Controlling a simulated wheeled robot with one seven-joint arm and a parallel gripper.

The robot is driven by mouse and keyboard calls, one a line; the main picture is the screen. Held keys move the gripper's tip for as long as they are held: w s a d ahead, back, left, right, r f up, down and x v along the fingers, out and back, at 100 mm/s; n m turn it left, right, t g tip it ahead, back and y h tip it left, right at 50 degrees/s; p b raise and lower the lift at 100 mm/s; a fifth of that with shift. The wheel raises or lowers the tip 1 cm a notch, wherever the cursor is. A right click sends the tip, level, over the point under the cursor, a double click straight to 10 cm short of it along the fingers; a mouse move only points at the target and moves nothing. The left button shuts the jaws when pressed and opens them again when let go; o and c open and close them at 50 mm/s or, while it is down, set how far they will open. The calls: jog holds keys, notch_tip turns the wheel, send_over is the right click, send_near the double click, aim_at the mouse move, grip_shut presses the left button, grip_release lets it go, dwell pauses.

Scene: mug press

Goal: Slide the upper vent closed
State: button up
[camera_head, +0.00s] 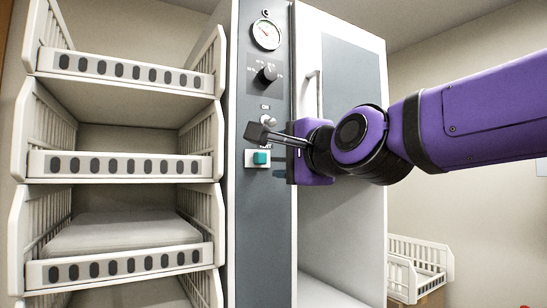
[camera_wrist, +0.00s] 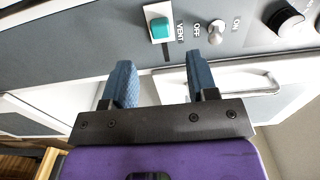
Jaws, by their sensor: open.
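The vent control is a teal slider (camera_head: 261,158) on a white plate on the grey control panel, just below the toggle switch. The teal slider also shows in the wrist view (camera_wrist: 160,28), beside the printed word VENT, with a short dark slot at one side of its plate. My gripper (camera_head: 262,136) is open in front of the panel, close to the toggle and slightly above the slider. In the wrist view, my gripper's two blue-grey fingers (camera_wrist: 160,74) are apart with nothing between them, and the slider lies beyond their tips. No second vent control is in view.
A toggle switch (camera_wrist: 216,32) marked OFF and ON sits beside the vent control. A black knob (camera_head: 267,74) and a gauge (camera_head: 266,34) are higher up. A door handle (camera_head: 312,95) stands out to the right. White racks (camera_head: 120,165) fill the left.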

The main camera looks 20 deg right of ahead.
jog(key=shift+v, duration=0.8)
jog(key=s+d+f+n+g+h, duration=0.1)
jog(key=s+d+f+n+g, duration=0.3)
jog(key=f, duration=0.4)
jog(key=s+d+f+n+g+h, duration=0.2)
jog(key=s+d+f+n+g, duration=0.2)
jog(key=f, duration=0.4)
jog(key=s+d+f+n+g+h, duration=0.1)
jog(key=s+d+f+n+g, duration=0.3)
jog(key=s+d+f+n, duration=0.1)
notch_tip(320, 180, down, 4)
jog(key=shift+s+d+r+n+h, duration=0.25)
jog(key=shift+s+d+n+h, duration=0.1)
jog(key=shift+s+n, duration=0.55)
jog(key=shift+w, duration=0.2)
